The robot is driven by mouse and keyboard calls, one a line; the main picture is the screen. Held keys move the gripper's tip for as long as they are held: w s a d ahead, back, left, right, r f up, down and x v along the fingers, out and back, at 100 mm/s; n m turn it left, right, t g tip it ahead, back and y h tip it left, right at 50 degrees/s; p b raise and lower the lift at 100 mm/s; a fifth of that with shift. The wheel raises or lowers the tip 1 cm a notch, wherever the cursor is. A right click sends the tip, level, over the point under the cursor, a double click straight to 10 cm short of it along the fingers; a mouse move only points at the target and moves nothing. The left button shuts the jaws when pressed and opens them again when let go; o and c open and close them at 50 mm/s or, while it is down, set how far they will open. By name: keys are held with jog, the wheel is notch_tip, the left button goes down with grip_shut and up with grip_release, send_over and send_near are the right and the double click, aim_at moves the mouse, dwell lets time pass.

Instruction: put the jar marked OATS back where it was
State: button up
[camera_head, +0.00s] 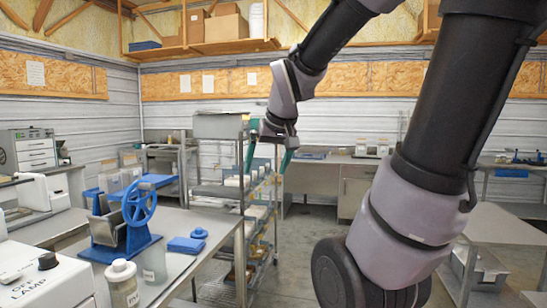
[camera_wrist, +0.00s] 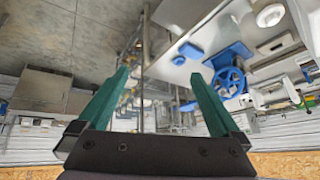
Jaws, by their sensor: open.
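No jar that I can read as OATS shows. A white-lidded jar (camera_head: 122,285) stands at the front left on the metal bench, its label only partly legible, seeming to start with RY. A clear container (camera_head: 154,262) is beside it. Two small pale jars, the left (camera_head: 360,147) and the right (camera_head: 382,147), stand on the back counter, their labels too small to read. My gripper (camera_head: 266,172) is open and empty, its teal fingers in front of the wire shelf rack, apart from all jars. In the upside-down wrist view the open fingers (camera_wrist: 160,75) have nothing between them.
The wire shelf rack (camera_head: 222,190) holds items on several levels. A blue hand-wheel mill (camera_head: 130,218) and a blue scoop-like item (camera_head: 187,243) are on the near bench (camera_head: 210,232). Floor (camera_head: 310,222) is open between the rack and back counter. A low table (camera_head: 505,235) stands right.

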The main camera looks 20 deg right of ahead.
jog(key=s+a+r+m+y, duration=0.2)
jog(key=s+r, duration=0.1)
jog(key=s, duration=0.5)
jog(key=shift+s+r, duration=0.15)
jog(key=shift+s, duration=0.2)
jog(key=shift+d, duration=0.1)
dwell(0.6)
